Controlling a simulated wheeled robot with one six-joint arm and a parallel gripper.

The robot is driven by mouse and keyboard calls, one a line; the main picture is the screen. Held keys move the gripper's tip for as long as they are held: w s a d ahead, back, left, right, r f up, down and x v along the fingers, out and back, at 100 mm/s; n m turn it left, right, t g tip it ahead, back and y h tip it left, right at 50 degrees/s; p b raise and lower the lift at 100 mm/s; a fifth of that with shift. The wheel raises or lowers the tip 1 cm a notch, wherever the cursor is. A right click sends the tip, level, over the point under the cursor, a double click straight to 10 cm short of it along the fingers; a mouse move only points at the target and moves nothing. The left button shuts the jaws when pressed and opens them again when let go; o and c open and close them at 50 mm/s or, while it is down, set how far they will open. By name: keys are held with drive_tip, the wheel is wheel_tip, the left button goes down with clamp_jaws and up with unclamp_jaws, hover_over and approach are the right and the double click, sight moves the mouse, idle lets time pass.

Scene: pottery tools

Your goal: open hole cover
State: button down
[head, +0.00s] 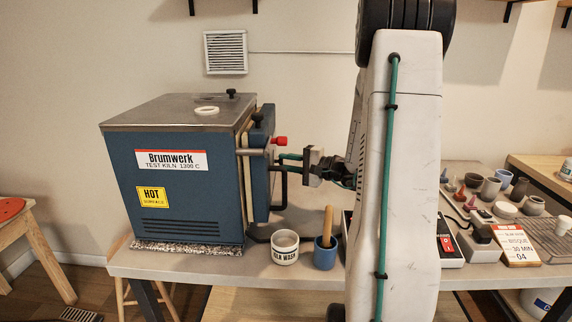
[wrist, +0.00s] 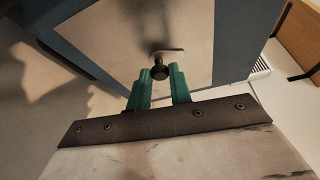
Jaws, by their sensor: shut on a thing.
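The blue test kiln (head: 180,185) stands on the left of the bench. In the wrist view, the hole cover (wrist: 172,51) is a small metal plate with a dark knob (wrist: 159,72) on the kiln door's outer face (wrist: 205,28). My gripper (wrist: 160,77) has its green fingers shut on this knob, one on either side. In the head view, my gripper (head: 288,162) reaches in from the right to the door's outer side. The cover and its knob cannot be made out there. The peephole itself is not visible.
A red knob (head: 280,141) and a black door handle (head: 283,190) are close to my gripper. A KILN WASH cup (head: 285,248) and a blue mortar (head: 325,256) with a wooden pestle (head: 328,224) stand below. Small pots and a red-switched box (head: 449,246) are right of my arm.

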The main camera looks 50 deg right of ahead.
drive_tip(key=m, duration=0.1)
drive_tip(key=m+g, duration=0.1)
drive_tip(key=m, duration=0.1)
drive_tip(key=shift+s+a+r+m+g, duration=0.2)
drive_tip(key=shift+s+r+m+g, duration=0.1)
drive_tip(key=shift+g, duration=0.1)
drive_tip(key=m, duration=0.1)
drive_tip(key=m+g, duration=0.1)
drive_tip(key=shift+s+a+r+m, duration=0.15)
drive_tip(key=shift+a+r+m, duration=0.05)
drive_tip(key=shift+r+m, duration=0.2)
drive_tip(key=shift+a+r+m+g+y, duration=0.1)
drive_tip(key=shift+r+m+g+y, duration=0.15)
drive_tip(key=shift+m+g+y, duration=0.45)
drive_tip(key=shift+d+r+m+g+y, duration=0.15)
drive_tip(key=shift+r+m+g, duration=0.15)
drive_tip(key=shift+m, duration=0.65)
drive_tip(key=shift+a+r+m+g+y, duration=0.2)
drive_tip(key=shift+m+g+y, duration=0.3)
drive_tip(key=shift+m, duration=0.35)
drive_tip(key=shift+r, duration=0.1)
drive_tip(key=c, duration=1.3)
unclamp_jaws()
